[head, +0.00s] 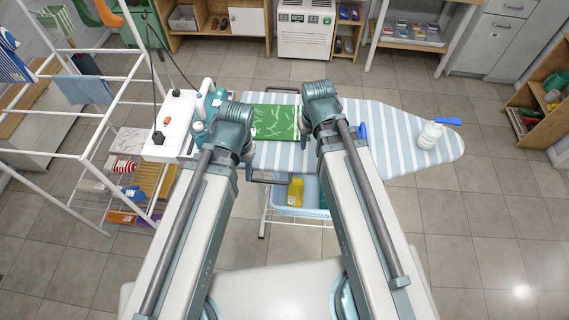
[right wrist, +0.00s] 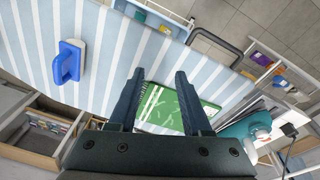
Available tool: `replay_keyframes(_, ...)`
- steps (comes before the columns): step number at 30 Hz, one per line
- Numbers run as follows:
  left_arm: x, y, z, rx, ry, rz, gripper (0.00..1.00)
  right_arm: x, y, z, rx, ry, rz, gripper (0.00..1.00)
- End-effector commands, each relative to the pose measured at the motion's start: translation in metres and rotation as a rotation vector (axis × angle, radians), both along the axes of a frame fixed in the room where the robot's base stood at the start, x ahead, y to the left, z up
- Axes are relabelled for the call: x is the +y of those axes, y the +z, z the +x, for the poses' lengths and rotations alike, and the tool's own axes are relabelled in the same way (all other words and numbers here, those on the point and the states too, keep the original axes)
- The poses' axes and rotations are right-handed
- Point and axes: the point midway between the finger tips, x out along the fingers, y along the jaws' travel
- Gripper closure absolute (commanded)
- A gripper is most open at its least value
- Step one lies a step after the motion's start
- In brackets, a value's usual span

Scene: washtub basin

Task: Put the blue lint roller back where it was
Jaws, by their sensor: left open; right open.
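A blue long-shaped piece (head: 447,121) lies beside a white bottle-like object (head: 430,136) on the right part of the striped ironing board (head: 395,155). I cannot tell whether this is the lint roller. Another blue object with a loop handle (right wrist: 68,62) lies on the board; in the head view it is partly hidden (head: 362,132) beside my right arm. My right gripper (right wrist: 156,82) is open and empty above the board, its fingers framing a green patterned cloth (right wrist: 172,110). My left gripper (head: 240,148) is over the board's left part, its fingertips hidden by the wrist.
The green cloth (head: 275,121) lies between my arms. A white side surface (head: 172,128) with teal and white items adjoins the board's left end. A blue basket (head: 312,194) sits under the board. A white drying rack (head: 95,120) stands left. The board's right part has free room.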

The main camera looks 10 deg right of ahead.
Motion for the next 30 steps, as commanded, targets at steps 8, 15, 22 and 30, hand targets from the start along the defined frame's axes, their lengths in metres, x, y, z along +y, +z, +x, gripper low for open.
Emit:
replay_keyframes(8, 0.000, 0.000, 0.000, 0.000, 0.000, 0.000, 0.50, 0.084, -0.001, -0.061, 0.144, 0.185, -0.062, 0.51)
replay_keyframes(15, 0.000, 0.000, 0.000, 0.000, 0.000, 0.000, 0.50, 0.098, -0.001, -0.075, 0.174, 0.217, -0.081, 0.51)
replay_keyframes(22, 0.000, 0.000, 0.000, 0.000, 0.000, 0.000, 0.50, 0.097, -0.001, -0.074, 0.174, 0.216, -0.080, 0.51)
replay_keyframes(30, 0.000, -0.037, 0.000, 0.000, -0.001, 0.000, 0.50, 0.097, -0.038, -0.074, 0.173, 0.217, -0.080, 0.51)
